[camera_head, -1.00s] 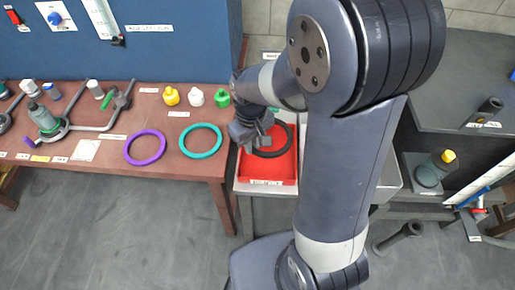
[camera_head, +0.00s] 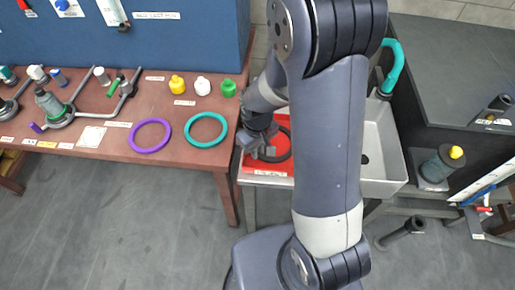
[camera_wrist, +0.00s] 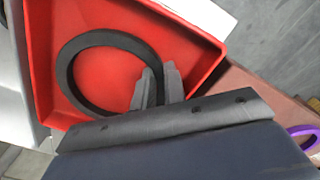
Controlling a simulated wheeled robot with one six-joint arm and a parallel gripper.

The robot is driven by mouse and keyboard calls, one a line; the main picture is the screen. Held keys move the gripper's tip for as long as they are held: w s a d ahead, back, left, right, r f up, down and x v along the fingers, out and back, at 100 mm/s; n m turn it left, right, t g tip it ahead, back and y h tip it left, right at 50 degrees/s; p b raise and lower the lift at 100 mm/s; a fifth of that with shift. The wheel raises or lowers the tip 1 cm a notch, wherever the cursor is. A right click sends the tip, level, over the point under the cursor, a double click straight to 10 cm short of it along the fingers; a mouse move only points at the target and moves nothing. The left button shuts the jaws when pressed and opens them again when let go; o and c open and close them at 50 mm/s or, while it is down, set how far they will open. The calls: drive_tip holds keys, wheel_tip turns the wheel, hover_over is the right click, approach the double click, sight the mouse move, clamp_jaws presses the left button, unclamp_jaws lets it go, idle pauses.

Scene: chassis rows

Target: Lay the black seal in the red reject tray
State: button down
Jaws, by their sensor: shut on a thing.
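The black seal is a ring; in the wrist view the seal (camera_wrist: 66,72) lies within the outline of the red reject tray (camera_wrist: 40,50). My gripper (camera_wrist: 156,82) is shut on the ring's near right side. In the head view my gripper (camera_head: 262,146) is at the left part of the red tray (camera_head: 262,167), and the seal (camera_head: 287,152) shows beside it, partly hidden by my arm. The seal looks close to the tray floor; I cannot tell whether it touches it.
A grey sink (camera_head: 388,160) with a teal tap (camera_head: 394,62) is right of the tray.

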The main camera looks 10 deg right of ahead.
drive_tip(key=c, duration=1.5)
unclamp_jaws()
drive_tip(key=shift+o, duration=0.2)
wheel_tip(320, 180, up, 12)
drive_tip(key=p, duration=0.1)
drive_tip(key=shift+r, duration=0.15)
